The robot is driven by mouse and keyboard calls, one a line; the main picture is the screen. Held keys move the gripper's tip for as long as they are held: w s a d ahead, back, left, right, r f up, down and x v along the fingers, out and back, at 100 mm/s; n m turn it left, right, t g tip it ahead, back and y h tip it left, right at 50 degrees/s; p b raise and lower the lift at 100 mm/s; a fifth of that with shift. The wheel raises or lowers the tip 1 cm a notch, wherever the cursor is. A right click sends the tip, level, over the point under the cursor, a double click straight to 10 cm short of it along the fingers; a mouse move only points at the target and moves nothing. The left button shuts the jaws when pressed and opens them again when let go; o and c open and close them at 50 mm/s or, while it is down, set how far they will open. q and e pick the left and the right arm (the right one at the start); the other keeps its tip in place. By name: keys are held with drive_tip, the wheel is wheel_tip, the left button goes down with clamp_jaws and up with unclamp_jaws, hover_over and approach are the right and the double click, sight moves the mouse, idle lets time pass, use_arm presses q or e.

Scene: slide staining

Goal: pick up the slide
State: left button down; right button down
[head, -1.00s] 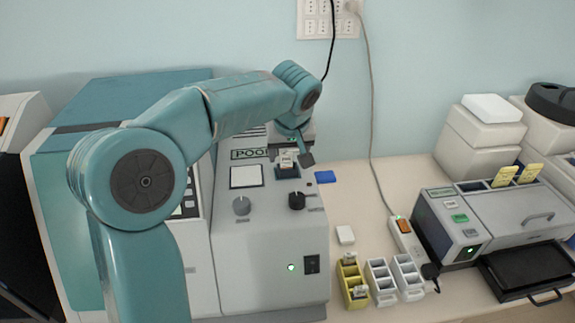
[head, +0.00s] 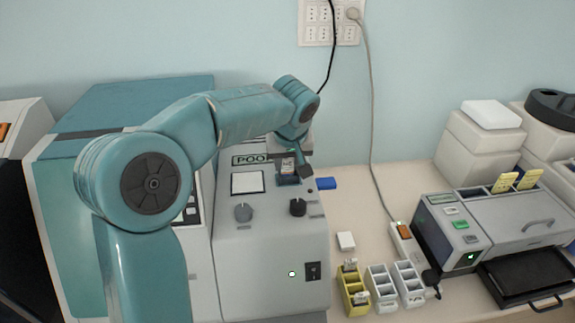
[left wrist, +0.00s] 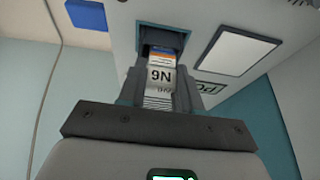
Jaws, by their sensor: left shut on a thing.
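The slide (head: 287,165) is a small pale plate with dark printing. In the left wrist view the slide (left wrist: 161,76) shows a white label with large dark characters and blue and orange bands beyond it. My left gripper (head: 293,168) reaches down over the grey machine's front slot. In the left wrist view its fingers (left wrist: 158,88) are shut on the slide's label end. The far end of the slide points at the dark blue-edged slot (left wrist: 163,39); I cannot tell whether it is still inside. My right gripper is not in view.
The grey machine (head: 265,245) has knobs and a white panel (head: 247,183) beside the slot. A blue piece (head: 326,183) lies to its right. Yellow (head: 353,291) and white racks (head: 381,288) stand at the front. A stainer (head: 455,233) is at right.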

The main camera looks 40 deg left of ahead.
use_arm(q)
wheel_tip(320, 180, up, 18)
drive_tip(key=shift+f, duration=0.25)
idle(0.3)
